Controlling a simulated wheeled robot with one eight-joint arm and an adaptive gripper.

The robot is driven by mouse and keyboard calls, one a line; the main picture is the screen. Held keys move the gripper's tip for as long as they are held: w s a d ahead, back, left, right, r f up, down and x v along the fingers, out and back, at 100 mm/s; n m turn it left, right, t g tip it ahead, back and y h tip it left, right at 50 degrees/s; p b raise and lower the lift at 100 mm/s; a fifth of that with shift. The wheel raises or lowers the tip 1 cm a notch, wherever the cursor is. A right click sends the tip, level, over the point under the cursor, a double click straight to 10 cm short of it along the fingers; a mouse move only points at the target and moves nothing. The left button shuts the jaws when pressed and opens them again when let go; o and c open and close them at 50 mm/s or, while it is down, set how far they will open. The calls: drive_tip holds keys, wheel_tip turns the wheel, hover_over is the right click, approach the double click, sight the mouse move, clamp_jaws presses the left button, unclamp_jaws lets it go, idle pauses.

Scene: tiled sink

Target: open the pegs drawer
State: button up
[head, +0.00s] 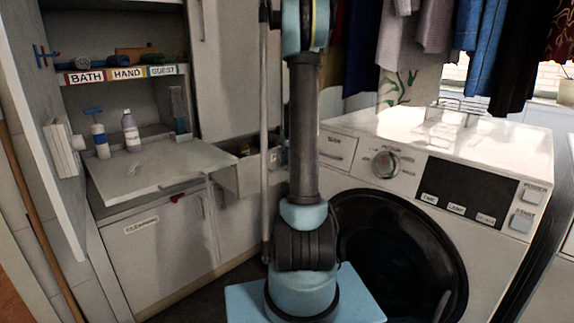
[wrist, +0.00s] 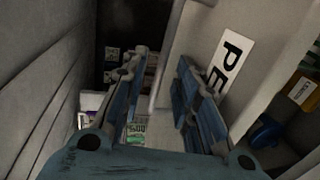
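The pegs drawer shows in the head view (head: 243,179) between the cabinet and the washing machine. It stands pulled out, with its top open and small items inside. In the wrist view its pale front panel (wrist: 268,62) carries a white label whose visible letters read "PE"; the rest is hidden by my gripper. My gripper (wrist: 160,68) is open, its two blue-padded fingers apart with nothing seen between them. The fingers are beside the outer face of the drawer front, the right one close to the label; I cannot tell whether it touches. My arm hides the gripper in the head view.
A fold-down shelf (head: 160,168) sticks out left of the drawer, above a cabinet door (head: 165,240) labelled cleaning. The washing machine (head: 430,180) stands close on the right. In the wrist view a blue item (wrist: 265,131) lies inside the drawer.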

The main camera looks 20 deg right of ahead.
drive_tip(key=shift+r, duration=0.1)
wheel_tip(320, 180, up, 12)
drive_tip(key=s+d, duration=0.1)
drive_tip(key=shift+s+f, duration=0.25)
drive_tip(key=shift+s, duration=0.15)
drive_tip(key=s+a+r, duration=0.3)
drive_tip(key=r, duration=0.2)
drive_tip(key=w+f, duration=0.1)
drive_tip(key=f, duration=0.4)
drive_tip(key=w+a+f, duration=0.1)
drive_tip(key=f, duration=0.5)
drive_tip(key=w+f, duration=0.1)
drive_tip(key=f, duration=0.4)
drive_tip(key=shift+a+f, duration=0.35)
clamp_jaws()
